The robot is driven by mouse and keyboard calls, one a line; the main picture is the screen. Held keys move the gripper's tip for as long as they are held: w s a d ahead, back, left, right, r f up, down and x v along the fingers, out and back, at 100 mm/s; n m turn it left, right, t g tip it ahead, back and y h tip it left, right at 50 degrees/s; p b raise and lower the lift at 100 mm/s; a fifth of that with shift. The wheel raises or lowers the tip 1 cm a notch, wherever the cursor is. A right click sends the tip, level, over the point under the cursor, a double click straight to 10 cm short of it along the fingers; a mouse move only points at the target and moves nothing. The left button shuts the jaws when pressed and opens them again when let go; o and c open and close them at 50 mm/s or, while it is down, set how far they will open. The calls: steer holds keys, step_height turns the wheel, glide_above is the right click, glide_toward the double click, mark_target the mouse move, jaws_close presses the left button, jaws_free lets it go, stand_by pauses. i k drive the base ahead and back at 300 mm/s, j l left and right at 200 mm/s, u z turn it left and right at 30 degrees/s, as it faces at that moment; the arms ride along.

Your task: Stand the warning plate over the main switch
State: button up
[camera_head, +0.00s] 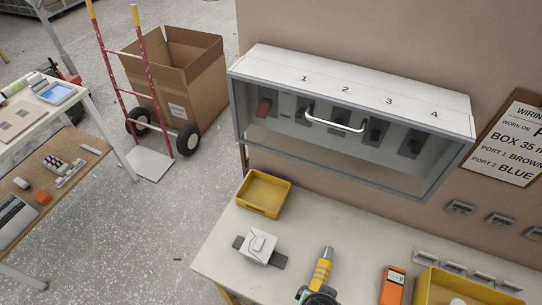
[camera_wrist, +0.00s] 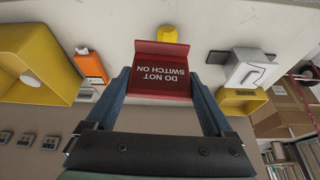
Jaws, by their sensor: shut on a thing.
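My gripper (camera_wrist: 162,92) is shut on the red warning plate (camera_wrist: 163,75), which reads "DO NOT SWITCH ON" upside down in the wrist view. The plate has a bent upper flange and sits between the two blue fingers. I cannot make out the gripper or the plate in the head view. The red switch (camera_head: 264,107), seemingly the main switch, is at the far left inside the long grey switch box (camera_head: 256,63). Dark switches (camera_head: 376,132) sit to its right, under labels 1 to 4. A white handle (camera_head: 335,122) crosses the box front.
Below the box, the bench (camera_head: 222,230) carries a yellow tray (camera_head: 263,211), a white device (camera_head: 259,246), a yellow banded tool (camera_head: 322,270), an orange meter (camera_head: 393,287) and a larger yellow bin (camera_head: 425,292). A hand truck (camera_head: 122,88) and carton (camera_head: 207,75) stand left.

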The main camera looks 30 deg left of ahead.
mark_target(265, 64)
steer(key=j+z, duration=0.2)
steer(key=j, duration=0.2)
steer(key=k+j+z, duration=0.1)
steer(key=j+z, duration=0.15)
steer(key=j, duration=0.15)
steer(key=k+j+z, duration=0.2)
steer(key=j, duration=0.15)
steer(key=j+z, duration=0.25)
steer(key=j, duration=0.15)
steer(key=k+j+z, duration=0.2)
steer(key=j+z, duration=0.25)
steer(key=j, duration=0.2)
steer(key=k+j+z, duration=0.1)
steer(key=j+z, duration=0.15)
steer(key=j, duration=0.2)
steer(key=k+j+z, duration=0.1)
steer(key=j+z, duration=0.15)
steer(key=j, duration=0.15)
steer(key=k+j+z, duration=0.25)
steer(key=j, duration=0.15)
steer(key=i+j, duration=0.05)
steer(key=i, duration=0.05)
